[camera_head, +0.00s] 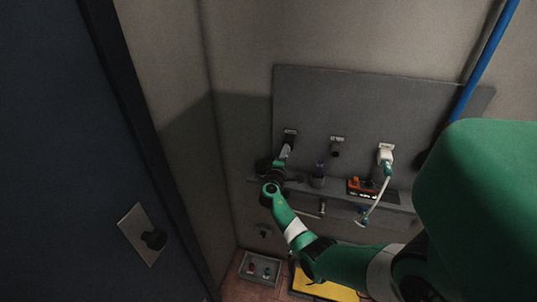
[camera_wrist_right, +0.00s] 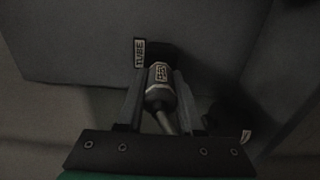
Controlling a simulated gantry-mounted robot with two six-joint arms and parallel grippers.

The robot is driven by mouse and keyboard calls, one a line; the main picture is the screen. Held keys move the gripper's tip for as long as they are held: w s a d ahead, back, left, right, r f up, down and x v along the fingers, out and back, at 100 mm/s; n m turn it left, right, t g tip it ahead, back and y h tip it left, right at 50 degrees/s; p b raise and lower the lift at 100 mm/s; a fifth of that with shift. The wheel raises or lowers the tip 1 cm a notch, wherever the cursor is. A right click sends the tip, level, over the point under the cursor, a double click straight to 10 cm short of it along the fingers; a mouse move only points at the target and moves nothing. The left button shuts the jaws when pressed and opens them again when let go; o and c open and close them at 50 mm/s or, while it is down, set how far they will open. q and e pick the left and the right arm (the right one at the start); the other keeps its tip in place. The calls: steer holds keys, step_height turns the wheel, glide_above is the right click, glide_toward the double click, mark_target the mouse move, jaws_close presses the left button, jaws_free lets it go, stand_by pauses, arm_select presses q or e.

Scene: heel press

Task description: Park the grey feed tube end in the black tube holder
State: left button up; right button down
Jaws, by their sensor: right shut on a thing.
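My right gripper (camera_head: 286,151) is up against the grey wall panel at its left side, just below a small black fitting that appears to be the tube holder (camera_head: 290,132). In the right wrist view the gripper (camera_wrist_right: 157,76) is shut on the grey feed tube end (camera_wrist_right: 159,82), which has a pale label, and its tube runs back between the fingers. The dark tube holder (camera_wrist_right: 164,50), beside a "TUBE" label (camera_wrist_right: 139,53), lies directly beyond the tube end. Whether the end is inside the holder or only in front of it, I cannot tell. My left gripper is out of view.
On the panel (camera_head: 360,95) are a grey fitting (camera_head: 337,143) and a white connector (camera_head: 385,154) with a white hose. A shelf below bears a dark cup (camera_head: 317,181) and an orange-black item (camera_head: 360,187). A grey tray (camera_head: 260,268) stands low down.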

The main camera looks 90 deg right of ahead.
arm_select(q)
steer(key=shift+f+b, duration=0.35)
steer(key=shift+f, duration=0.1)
arm_select(e)
steer(key=shift+s+d, duration=0.1)
steer(key=shift+d, duration=0.4)
steer(key=shift+c, duration=2.3)
jaws_free()
